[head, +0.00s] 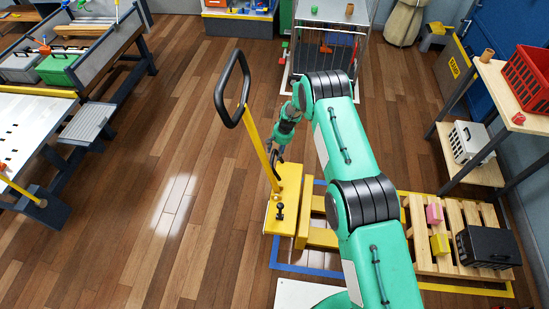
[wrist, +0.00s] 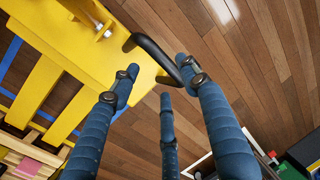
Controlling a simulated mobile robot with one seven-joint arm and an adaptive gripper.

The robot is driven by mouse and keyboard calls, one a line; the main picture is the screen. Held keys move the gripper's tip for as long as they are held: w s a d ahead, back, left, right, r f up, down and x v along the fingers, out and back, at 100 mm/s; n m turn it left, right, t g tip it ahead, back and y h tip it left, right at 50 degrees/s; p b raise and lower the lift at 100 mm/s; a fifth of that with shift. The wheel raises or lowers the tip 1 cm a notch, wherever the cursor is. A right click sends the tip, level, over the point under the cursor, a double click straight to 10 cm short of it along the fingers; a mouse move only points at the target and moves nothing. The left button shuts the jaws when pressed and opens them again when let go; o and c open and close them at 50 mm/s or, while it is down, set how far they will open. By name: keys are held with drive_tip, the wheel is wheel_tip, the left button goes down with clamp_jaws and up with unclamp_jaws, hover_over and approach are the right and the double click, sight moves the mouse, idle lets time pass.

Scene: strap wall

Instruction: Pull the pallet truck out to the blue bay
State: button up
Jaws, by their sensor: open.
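The yellow pallet truck (head: 286,205) stands on the floor at the centre of the head view, with an upright yellow tiller topped by a black loop. Its forks reach right, partly behind my arm. In the wrist view, its yellow body (wrist: 85,45) carries a black bar handle (wrist: 158,54). My gripper (head: 276,152) is beside the tiller. In the wrist view, my gripper (wrist: 162,80) has its blue fingers spread, with the handle's end between or just beyond the tips; contact is unclear. Blue tape (head: 300,268) marks the bay, around part of the truck; my arm hides some of it.
A wooden pallet (head: 463,215) with pink and yellow blocks and a black crate (head: 487,247) lies at right inside yellow tape. A shelf (head: 493,100) stands above it. A wheeled cage (head: 330,45) stands behind, a workbench (head: 40,115) at left. The floor left of the truck is clear.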

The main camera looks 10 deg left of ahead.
drive_tip(key=shift+b+x, duration=0.5)
drive_tip(key=shift+x, duration=2.15)
drive_tip(key=shift+c, duration=0.6)
clamp_jaws()
